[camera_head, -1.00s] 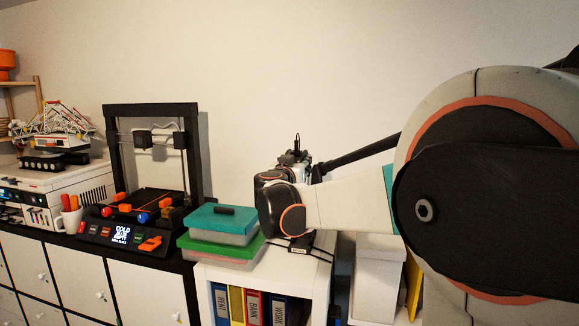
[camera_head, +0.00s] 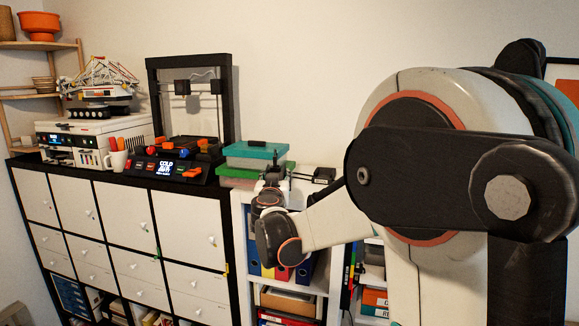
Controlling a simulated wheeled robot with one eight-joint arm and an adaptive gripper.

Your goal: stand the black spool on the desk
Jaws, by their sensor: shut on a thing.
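My gripper (camera_head: 273,178) shows small and dark beyond my wrist, above the front of the white shelf unit. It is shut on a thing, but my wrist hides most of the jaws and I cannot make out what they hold. I cannot pick out the black spool for certain in this view. No desk that I can tell as such is in view.
A black-framed 3D printer (camera_head: 190,140) stands on the long cabinet (camera_head: 130,212). A teal-lidded box (camera_head: 253,149) sits on a green-lidded box, close to my gripper. A small black item (camera_head: 323,175) lies on the white shelf unit (camera_head: 238,222), which holds binders below.

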